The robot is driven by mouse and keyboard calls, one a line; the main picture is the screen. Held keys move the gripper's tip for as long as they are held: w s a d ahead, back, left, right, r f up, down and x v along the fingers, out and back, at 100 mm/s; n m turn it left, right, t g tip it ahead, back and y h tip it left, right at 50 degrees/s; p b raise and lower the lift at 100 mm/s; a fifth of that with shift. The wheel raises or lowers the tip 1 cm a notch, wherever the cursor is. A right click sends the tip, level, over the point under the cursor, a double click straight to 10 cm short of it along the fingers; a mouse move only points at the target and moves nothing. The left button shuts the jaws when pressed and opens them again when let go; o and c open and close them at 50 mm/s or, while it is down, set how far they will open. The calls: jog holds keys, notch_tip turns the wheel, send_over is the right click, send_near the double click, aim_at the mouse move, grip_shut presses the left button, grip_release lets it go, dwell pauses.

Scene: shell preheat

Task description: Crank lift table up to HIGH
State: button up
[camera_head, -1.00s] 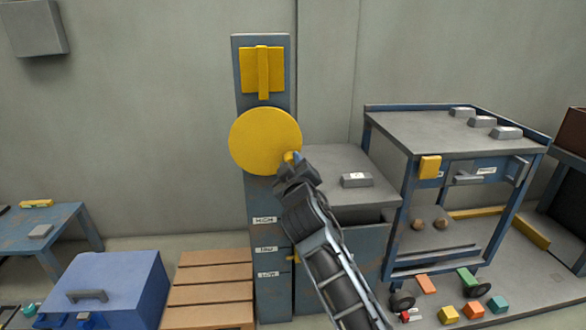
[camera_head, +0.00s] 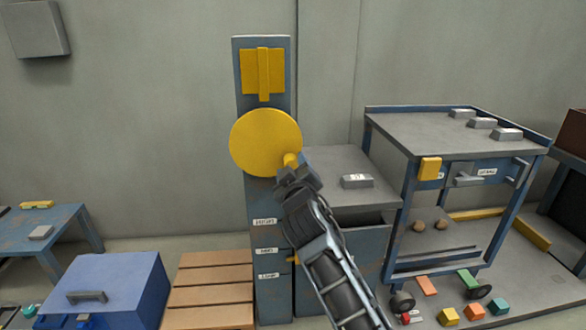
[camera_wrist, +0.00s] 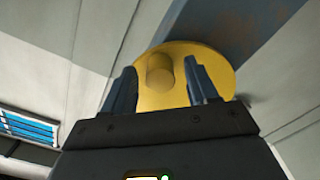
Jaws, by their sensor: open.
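The yellow crank disc (camera_head: 264,140) is mounted on a blue-grey column (camera_head: 262,215). Its short yellow handle (camera_head: 291,159) sticks out at the disc's lower right. My gripper (camera_head: 292,172) is at the handle. In the wrist view the handle (camera_wrist: 160,71) lies between the two open fingers of my gripper (camera_wrist: 163,88), nearer the left one, with a gap to the right one. Height labels (camera_head: 265,221) run down the column. A small yellow pointer (camera_head: 292,260) sits near the lower labels, partly behind my arm. The grey lift table top (camera_head: 335,160) is right of the column.
A grey block (camera_head: 357,181) lies on the lift table. A blue cart (camera_head: 440,135) with several grey blocks stands to the right. A wooden pallet (camera_head: 212,285) and a blue toolbox (camera_head: 108,285) are at the lower left. Several coloured blocks lie on the floor at right.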

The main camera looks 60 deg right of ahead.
jog(key=v, duration=0.7)
